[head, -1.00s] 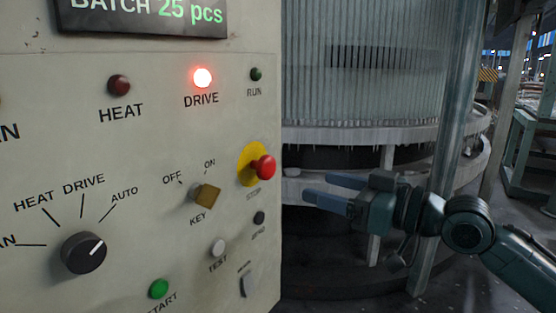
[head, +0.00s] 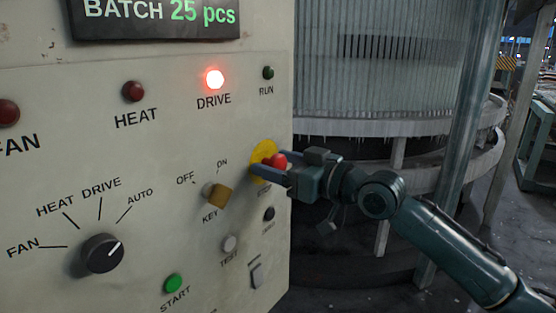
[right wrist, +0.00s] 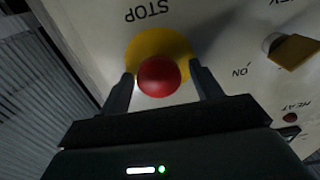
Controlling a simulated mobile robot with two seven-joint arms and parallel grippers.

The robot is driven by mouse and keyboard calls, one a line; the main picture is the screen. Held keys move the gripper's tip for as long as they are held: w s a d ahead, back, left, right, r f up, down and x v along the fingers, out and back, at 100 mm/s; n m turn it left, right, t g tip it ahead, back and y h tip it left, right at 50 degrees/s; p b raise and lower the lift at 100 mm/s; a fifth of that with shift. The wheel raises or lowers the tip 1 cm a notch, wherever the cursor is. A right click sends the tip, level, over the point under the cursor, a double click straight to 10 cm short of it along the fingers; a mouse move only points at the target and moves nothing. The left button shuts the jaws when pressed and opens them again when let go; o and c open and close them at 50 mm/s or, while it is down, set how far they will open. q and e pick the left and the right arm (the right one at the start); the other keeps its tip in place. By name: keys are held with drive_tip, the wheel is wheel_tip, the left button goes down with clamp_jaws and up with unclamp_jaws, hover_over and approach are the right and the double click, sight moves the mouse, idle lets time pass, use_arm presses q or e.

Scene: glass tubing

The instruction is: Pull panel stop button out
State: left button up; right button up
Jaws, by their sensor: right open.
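The red stop button (head: 279,161) sits on a yellow round plate (head: 262,152) near the right edge of the control panel (head: 150,140). In the right wrist view the red button (right wrist: 158,76) lies between the fingers, in front of the yellow plate (right wrist: 180,42) and by the word STOP. My right gripper (head: 268,168) is open, with one finger on each side of the button. It also shows in the right wrist view (right wrist: 163,82); small gaps seem to remain between fingers and button. My left gripper is out of view.
The brass key switch (head: 218,196), the black selector knob (head: 102,254), the green start button (head: 174,283) and the white test button (head: 229,243) are on the panel. The red DRIVE lamp (head: 215,79) is lit. Glass tubing machinery (head: 375,60) stands behind my right arm.

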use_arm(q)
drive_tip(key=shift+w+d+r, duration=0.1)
use_arm(e)
drive_tip(key=shift+w+a, duration=0.1)
drive_tip(key=shift+c, duration=0.2)
drive_tip(key=c, duration=1.3)
drive_tip(key=shift+d, duration=0.2)
drive_tip(key=shift+s+d+f, duration=0.1)
drive_tip(key=shift+s+d, duration=0.25)
drive_tip(key=shift+s, duration=0.1)
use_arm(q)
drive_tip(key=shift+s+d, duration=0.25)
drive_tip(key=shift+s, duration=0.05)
use_arm(e)
drive_tip(key=o, duration=1)
drive_tip(key=shift+o, duration=0.9)
drive_tip(key=shift+s+d, duration=0.1)
drive_tip(key=shift+d, duration=0.05)
drive_tip(key=shift+o, duration=0.8)
